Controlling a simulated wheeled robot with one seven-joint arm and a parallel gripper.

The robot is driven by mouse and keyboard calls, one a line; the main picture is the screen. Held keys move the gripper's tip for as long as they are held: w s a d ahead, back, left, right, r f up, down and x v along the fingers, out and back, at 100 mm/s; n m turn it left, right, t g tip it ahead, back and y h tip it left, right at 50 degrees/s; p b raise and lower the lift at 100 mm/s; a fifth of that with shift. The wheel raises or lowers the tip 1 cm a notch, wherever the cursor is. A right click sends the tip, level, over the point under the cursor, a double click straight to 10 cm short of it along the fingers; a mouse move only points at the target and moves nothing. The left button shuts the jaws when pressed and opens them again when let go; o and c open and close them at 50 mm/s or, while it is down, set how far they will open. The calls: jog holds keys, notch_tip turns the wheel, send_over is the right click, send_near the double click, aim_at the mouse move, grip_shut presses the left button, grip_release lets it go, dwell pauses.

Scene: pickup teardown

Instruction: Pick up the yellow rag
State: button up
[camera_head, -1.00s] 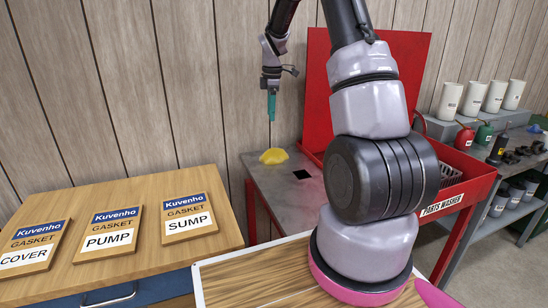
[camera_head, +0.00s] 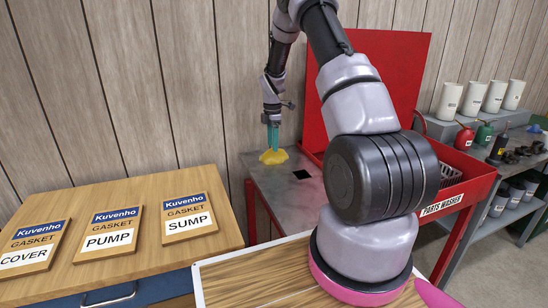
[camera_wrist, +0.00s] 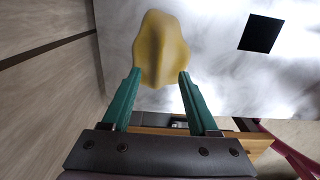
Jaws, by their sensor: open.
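The yellow rag (camera_head: 273,157) lies crumpled on the grey metal top at the left end of the parts washer. It also shows in the wrist view (camera_wrist: 162,45), at the top centre. My gripper (camera_head: 273,146) is over the rag, pointing down, with its teal fingers close to it. In the wrist view my gripper (camera_wrist: 160,76) is open, and its fingertips stand on either side of the rag's near end. I cannot tell whether the fingers touch the rag.
The parts washer top (camera_head: 292,207) has a dark square hole (camera_head: 302,174) right of the rag. Its raised red lid (camera_head: 400,60) stands behind. The wall is close behind the rag.

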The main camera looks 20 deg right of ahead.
notch_tip(320, 180, down, 3)
jog(key=shift+w+f, duration=0.1)
jog(key=shift+f, duration=0.1)
grip_shut()
jog(key=shift+r, duration=0.1)
notch_tip(320, 180, up, 10)
jog(key=shift+f, duration=0.1)
dwell(0.3)
jog(key=c, duration=0.9)
grip_release()
jog(key=shift+c, duration=0.2)
grip_shut()
